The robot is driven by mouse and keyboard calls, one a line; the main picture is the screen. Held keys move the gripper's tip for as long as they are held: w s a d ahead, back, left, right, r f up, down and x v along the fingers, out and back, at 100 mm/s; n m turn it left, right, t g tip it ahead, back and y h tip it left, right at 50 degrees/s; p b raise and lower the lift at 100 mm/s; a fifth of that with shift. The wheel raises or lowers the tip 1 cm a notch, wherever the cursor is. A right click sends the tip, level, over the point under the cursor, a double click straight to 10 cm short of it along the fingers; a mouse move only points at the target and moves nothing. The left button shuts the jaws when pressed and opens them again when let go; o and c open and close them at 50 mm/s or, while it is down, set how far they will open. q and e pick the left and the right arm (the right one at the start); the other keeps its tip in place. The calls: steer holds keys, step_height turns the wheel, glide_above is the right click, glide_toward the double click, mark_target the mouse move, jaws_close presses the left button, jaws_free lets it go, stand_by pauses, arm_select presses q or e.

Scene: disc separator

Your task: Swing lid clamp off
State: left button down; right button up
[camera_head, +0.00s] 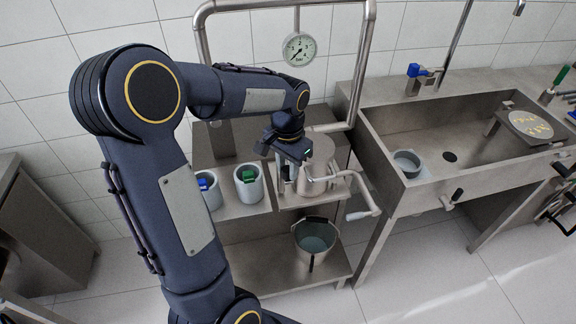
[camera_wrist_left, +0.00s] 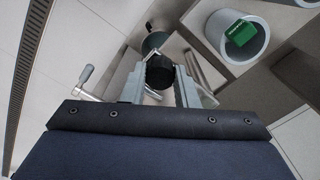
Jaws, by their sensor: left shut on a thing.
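The disc separator (camera_head: 318,160) is a metal drum on the steel stand, partly hidden behind my left gripper. My left gripper (camera_head: 290,167) is at the drum's left side, pointing down. In the left wrist view my left gripper (camera_wrist_left: 157,78) has its two grey fingers on either side of a black round knob (camera_wrist_left: 160,72) and is shut on it. The knob seems to belong to the lid clamp; the rest of the clamp is mostly hidden by the fingers. My right gripper is not in view.
A crank handle (camera_head: 363,212) sticks out at the stand's front right. Two grey cups with a blue block and a green block (camera_head: 248,176) stand left of the separator. A bucket (camera_head: 315,238) stands on the lower shelf. A pressure gauge (camera_head: 299,49) hangs above. A steel sink (camera_head: 440,185) is at right.

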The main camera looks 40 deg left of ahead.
arm_select(q)
steer(key=c, duration=1.1)
jaws_free()
step_height(320, 180, up, 8)
steer(key=shift+f, duration=0.1)
steer(key=shift+s, duration=0.1)
